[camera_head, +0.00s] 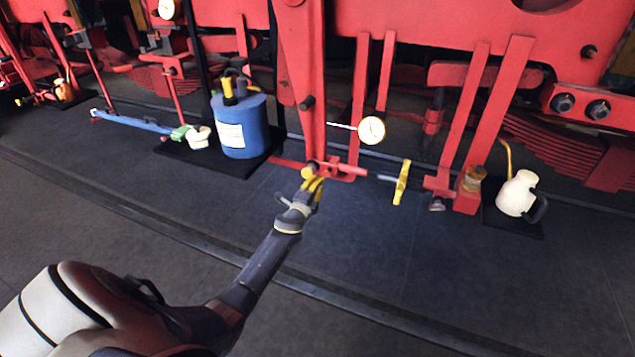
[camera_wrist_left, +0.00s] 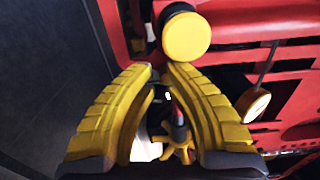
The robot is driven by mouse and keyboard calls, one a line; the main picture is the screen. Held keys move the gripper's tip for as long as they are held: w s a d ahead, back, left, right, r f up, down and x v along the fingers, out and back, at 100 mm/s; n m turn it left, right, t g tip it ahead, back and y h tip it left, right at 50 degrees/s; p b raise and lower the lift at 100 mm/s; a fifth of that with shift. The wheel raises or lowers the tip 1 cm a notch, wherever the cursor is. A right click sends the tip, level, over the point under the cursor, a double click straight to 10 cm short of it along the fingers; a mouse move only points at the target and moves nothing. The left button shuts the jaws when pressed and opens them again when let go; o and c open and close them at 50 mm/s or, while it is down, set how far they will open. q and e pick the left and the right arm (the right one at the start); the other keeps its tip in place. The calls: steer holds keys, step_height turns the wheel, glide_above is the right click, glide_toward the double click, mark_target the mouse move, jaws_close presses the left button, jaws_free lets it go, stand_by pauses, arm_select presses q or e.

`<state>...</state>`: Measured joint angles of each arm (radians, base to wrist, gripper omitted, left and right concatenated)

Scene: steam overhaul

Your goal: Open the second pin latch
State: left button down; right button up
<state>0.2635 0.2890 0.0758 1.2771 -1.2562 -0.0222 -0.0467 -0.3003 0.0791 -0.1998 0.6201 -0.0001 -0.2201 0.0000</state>
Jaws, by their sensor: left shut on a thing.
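A pin latch with a round yellow knob (camera_head: 308,173) sits on the red bracket (camera_head: 345,172) low on the red frame. The yellow knob also shows large at the fingertips in the left wrist view (camera_wrist_left: 186,37). My left gripper (camera_head: 314,184), with yellow ribbed fingers, reaches it from the front and is shut on the knob. In the left wrist view its fingers (camera_wrist_left: 160,72) stand apart with the knob at their tips; the exact contact is partly hidden. A yellow T-shaped handle (camera_head: 402,182) on a grey rod stands to the right. My right gripper is not in view.
A blue canister (camera_head: 241,124) stands on a dark mat at left, beside a blue bar (camera_head: 130,121). A dial gauge (camera_head: 371,130) is above the bracket. A white oil can (camera_head: 517,194) stands at right. The dark floor in front is clear.

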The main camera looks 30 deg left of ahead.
arm_select(q)
steer(key=shift+s+f, duration=0.1)
steer(key=shift+f, duration=0.2)
steer(key=shift+d+f, duration=0.2)
steer(key=shift+d, duration=0.25)
stand_by(0.4)
steer(key=shift+w+d+f, duration=0.1)
steer(key=shift+w+d, duration=0.15)
steer(key=shift+d, duration=0.45)
stand_by(0.3)
steer(key=c, duration=1.5)
jaws_free()
steer(key=shift+w+d, duration=0.1)
steer(key=shift+d, duration=0.05)
